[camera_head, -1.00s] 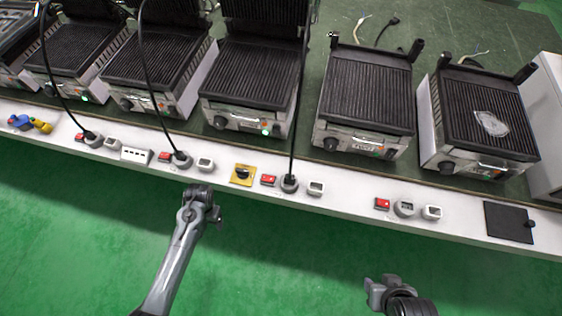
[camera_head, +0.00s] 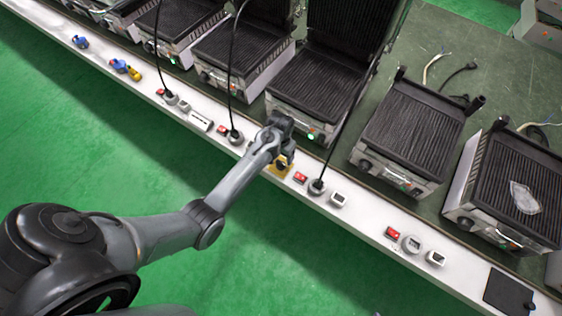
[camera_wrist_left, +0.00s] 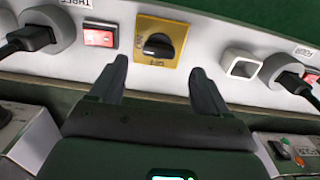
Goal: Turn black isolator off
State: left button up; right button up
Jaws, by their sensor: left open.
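The black isolator is a rotary knob (camera_wrist_left: 158,46) on a square yellow plate (camera_wrist_left: 178,30) fixed to the white panel. In the wrist view the knob's bar lies roughly sideways. In the head view the yellow plate (camera_head: 284,170) shows partly from behind my left gripper. My left gripper (camera_wrist_left: 158,78) is open and empty, its two fingers pointing at the plate, one toward each side of the knob. No contact with the knob shows. In the head view the left gripper (camera_head: 279,140) is above the panel at the plate. My right gripper is out of view.
A red switch (camera_wrist_left: 98,36) and a plugged socket (camera_wrist_left: 48,30) are left of the plate in the wrist view. A white square socket (camera_wrist_left: 242,65) is to its right. Contact grills (camera_head: 320,85) with cables stand behind the panel. Green floor (camera_head: 120,150) in front is clear.

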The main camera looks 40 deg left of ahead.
aim_at(281, 163)
pick_arm(q)
jog(key=shift+d+f+b, duration=0.1)
jog(key=shift+f+b, duration=0.75)
jog(key=shift+f, duration=2.1)
jog(key=shift+c, duration=0.2)
jog(key=c, duration=1)
